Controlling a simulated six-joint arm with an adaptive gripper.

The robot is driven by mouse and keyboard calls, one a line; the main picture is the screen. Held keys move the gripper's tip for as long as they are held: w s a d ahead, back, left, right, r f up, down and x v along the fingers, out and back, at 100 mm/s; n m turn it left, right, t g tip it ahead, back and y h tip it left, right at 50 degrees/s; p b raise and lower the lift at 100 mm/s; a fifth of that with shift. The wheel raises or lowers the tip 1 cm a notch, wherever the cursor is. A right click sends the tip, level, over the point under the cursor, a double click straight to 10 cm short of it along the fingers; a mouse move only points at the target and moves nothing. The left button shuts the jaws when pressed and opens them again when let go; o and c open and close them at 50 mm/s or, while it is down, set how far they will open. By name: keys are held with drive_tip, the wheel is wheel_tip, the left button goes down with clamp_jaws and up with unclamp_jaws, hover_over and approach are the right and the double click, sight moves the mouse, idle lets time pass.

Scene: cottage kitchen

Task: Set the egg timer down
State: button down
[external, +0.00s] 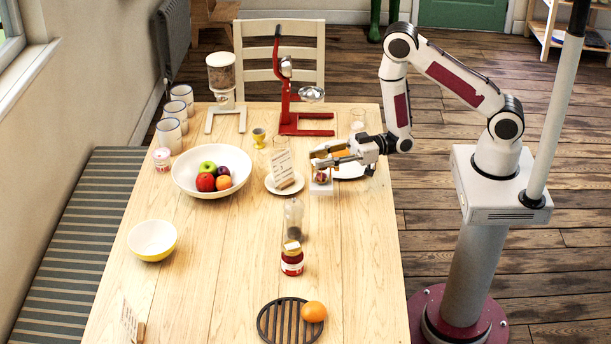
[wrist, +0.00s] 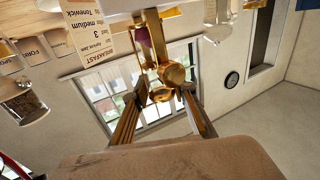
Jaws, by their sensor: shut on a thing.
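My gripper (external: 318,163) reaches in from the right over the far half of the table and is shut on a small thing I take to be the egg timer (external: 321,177). It shows reddish and pale just below the brass-coloured fingers.
A glass shaker (external: 294,217) and red jar (external: 292,262) stand nearer. A fruit bowl (external: 190,187) is left.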

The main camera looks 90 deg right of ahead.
sight(322, 169)
idle(0.3)
drive_tip(key=shift+f, duration=1.95)
drive_tip(key=shift+f, duration=0.15)
drive_tip(key=c, duration=1.6)
unclamp_jaws()
drive_tip(key=shift+f, duration=0.1)
drive_tip(key=shift+c, duration=0.2)
drive_tip(key=v, duration=1.2)
drive_tip(key=shift+a, duration=0.1)
